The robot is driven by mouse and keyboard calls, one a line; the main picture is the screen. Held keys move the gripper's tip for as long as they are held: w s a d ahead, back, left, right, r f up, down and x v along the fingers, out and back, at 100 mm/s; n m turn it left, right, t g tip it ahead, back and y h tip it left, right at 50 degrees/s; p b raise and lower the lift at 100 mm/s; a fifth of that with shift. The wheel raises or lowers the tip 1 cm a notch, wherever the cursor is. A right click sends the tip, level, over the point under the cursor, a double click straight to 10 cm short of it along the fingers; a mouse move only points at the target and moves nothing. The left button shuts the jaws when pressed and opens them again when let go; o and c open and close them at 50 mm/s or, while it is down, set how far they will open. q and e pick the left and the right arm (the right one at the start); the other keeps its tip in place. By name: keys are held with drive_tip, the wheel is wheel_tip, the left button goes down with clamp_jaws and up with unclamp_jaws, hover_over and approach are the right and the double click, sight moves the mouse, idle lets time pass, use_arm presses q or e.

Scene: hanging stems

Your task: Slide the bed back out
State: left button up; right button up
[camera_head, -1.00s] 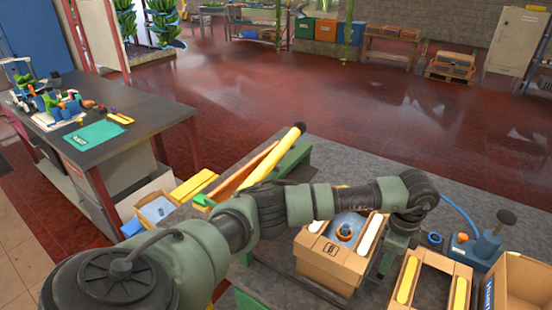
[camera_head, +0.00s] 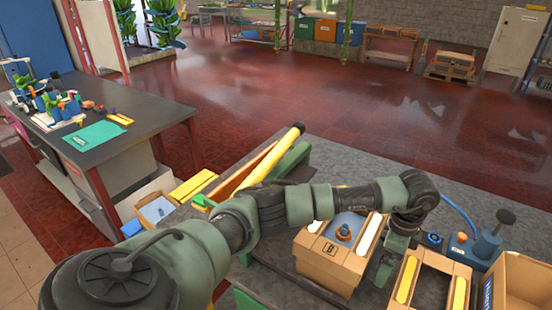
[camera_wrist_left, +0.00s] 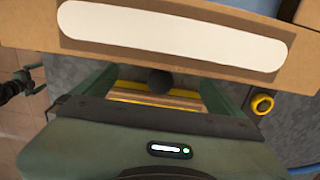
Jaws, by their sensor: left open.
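No part is clearly recognisable as the bed. An open cardboard box (camera_head: 326,262) with white strips on its flaps holds a blue item (camera_head: 343,226) with an orange knob-like top. My left gripper (camera_head: 385,274) hangs beside this box, pointing down, its fingertips partly hidden. In the left wrist view my left gripper (camera_wrist_left: 157,95) is open. A dark round knob (camera_wrist_left: 160,80) and yellow and brown bands show between its fingers. The box's white strip (camera_wrist_left: 172,35) lies just beyond them; I cannot tell whether anything touches. My right gripper is not in view.
A second box (camera_head: 430,290) with yellow strips stands right of my left gripper. A blue pump-like device (camera_head: 476,247) is behind it. A dark workbench (camera_head: 110,120) stands farther left.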

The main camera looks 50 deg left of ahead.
use_arm(q)
drive_tip(key=shift+r+p, duration=2.8)
drive_tip(key=shift+r, duration=1.2)
drive_tip(key=shift+f, duration=0.1)
